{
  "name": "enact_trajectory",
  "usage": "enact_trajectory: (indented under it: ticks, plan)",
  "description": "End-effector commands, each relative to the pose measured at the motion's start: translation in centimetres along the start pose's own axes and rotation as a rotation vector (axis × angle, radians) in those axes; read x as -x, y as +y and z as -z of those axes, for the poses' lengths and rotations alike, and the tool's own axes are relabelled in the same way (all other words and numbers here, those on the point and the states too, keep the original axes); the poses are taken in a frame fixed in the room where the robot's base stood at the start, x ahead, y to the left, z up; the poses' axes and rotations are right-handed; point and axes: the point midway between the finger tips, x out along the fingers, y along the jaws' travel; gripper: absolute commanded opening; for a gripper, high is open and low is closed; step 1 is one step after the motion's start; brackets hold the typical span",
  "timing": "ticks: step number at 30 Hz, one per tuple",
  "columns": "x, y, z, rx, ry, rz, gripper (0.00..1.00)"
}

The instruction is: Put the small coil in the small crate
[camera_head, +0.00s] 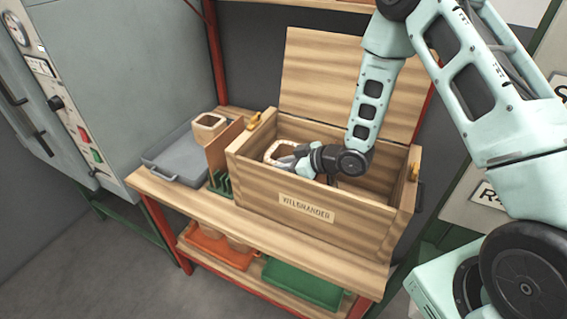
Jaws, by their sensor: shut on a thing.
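A wooden crate (312,228) with a name label stands on the bench, its hinged lid (345,85) raised at the back. A pale, square coil (277,148) with an open middle is inside the crate's left end. My gripper (289,161) reaches into the crate from the right and is shut on this coil's near right side. The crate's front wall hides the coil's lower part, so I cannot tell whether it touches the floor. I cannot tell for certain which coil is the small one.
A grey tray (172,163) lies at the bench's left. A brown board (222,148) and a green slotted rack (219,183) stand close to the crate's left wall. An orange tray (205,249) with coils and a green tray (300,284) are on the lower shelf.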

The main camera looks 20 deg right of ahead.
Motion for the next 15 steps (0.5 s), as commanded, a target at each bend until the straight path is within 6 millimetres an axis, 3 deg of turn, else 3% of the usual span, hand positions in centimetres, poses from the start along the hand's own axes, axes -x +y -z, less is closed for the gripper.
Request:
enact_trajectory:
  ticks: [15]
  plan:
    - [-0.43, 0.05, -0.63, 0.002, 0.003, -0.001, 0.0]
